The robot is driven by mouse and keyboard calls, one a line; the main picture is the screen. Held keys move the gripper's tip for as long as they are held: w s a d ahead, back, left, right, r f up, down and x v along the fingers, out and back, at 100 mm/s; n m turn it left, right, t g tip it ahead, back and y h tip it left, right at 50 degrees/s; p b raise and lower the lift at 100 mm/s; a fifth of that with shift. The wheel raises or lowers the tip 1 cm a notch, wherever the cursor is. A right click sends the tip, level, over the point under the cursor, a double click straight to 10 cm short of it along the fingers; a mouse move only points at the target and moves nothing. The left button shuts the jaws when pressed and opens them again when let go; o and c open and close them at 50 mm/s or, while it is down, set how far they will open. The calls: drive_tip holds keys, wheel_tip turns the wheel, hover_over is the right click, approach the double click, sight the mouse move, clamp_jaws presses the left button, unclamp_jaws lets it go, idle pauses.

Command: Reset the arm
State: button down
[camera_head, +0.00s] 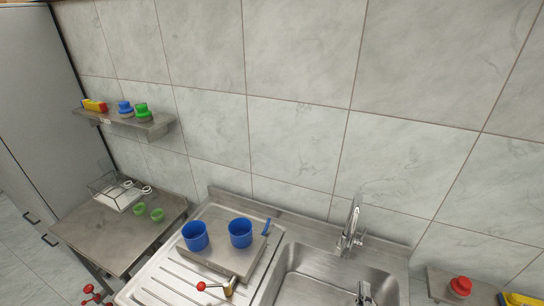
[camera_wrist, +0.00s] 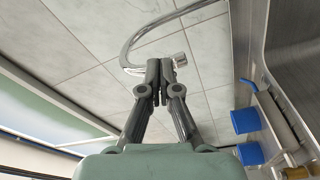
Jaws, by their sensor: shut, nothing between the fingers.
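My gripper (camera_wrist: 160,80) shows in the wrist view with its two dark fingers together, shut and empty. It points toward the tiled wall, with the chrome faucet (camera_wrist: 150,48) beyond its fingertips. The fingers touch nothing that I can make out.
Two blue cups (camera_head: 195,236) (camera_head: 240,233) stand on a metal box (camera_head: 222,262) on the drainboard, left of the sink (camera_head: 330,275). A red-knobbed lever (camera_head: 203,286) sticks out in front. Shelves (camera_head: 160,126) hold coloured items. A side table (camera_head: 90,235) holds green rings (camera_head: 140,209).

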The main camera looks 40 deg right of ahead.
drive_tip(key=w+a+r+m+t+y, duration=0.1)
drive_tip(key=w+a+r+m+y, duration=0.15)
drive_tip(key=w+a+r, duration=0.45)
drive_tip(key=w+a+r+m+y, duration=0.2)
drive_tip(key=w+a+y, duration=0.1)
drive_tip(key=a, duration=0.7)
drive_tip(key=a+r+y, duration=0.2)
drive_tip(key=a+y, duration=0.2)
drive_tip(key=a, duration=0.6)
drive_tip(key=a+r+y, duration=0.2)
drive_tip(key=a+y, duration=0.2)
drive_tip(key=a, duration=0.6)
wheel_tip(320, 180, up, 18)
drive_tip(key=s+a+n+p, duration=0.1)
drive_tip(key=s+a+p, duration=0.1)
drive_tip(key=p, duration=1.5)
drive_tip(key=shift+a+f+y+p, duration=0.2)
drive_tip(key=shift+a+y+p, duration=0.1)
drive_tip(key=shift+y, duration=0.15)
